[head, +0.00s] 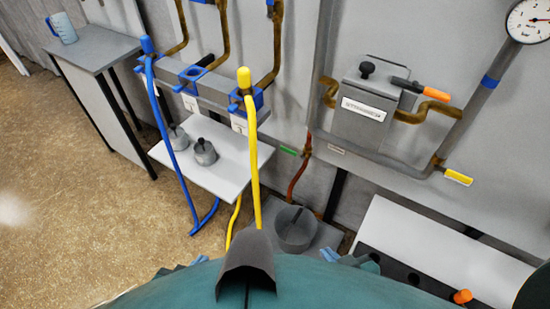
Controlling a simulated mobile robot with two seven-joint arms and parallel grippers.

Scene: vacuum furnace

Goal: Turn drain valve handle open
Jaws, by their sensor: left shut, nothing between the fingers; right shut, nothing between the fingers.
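A small green-ended handle (289,150) sits beside a brown fitting (307,143) on the wall panel. A red hose (298,178) runs down from it toward a dark round container (295,228). This looks like the drain valve, but no readable label confirms it. The handle's exact angle is too small to tell. Only the tips of my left gripper (199,261) and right gripper (350,260) show, low in the view behind my teal body. Both are shut, empty and well apart from the handle. The rest of both grippers is hidden.
Blue (168,130) and yellow (252,150) hoses hang from the manifold. A white shelf (218,178) holds weights. A gauge (528,21) is upper right. A white bench (430,240) stands at right. The left floor is clear.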

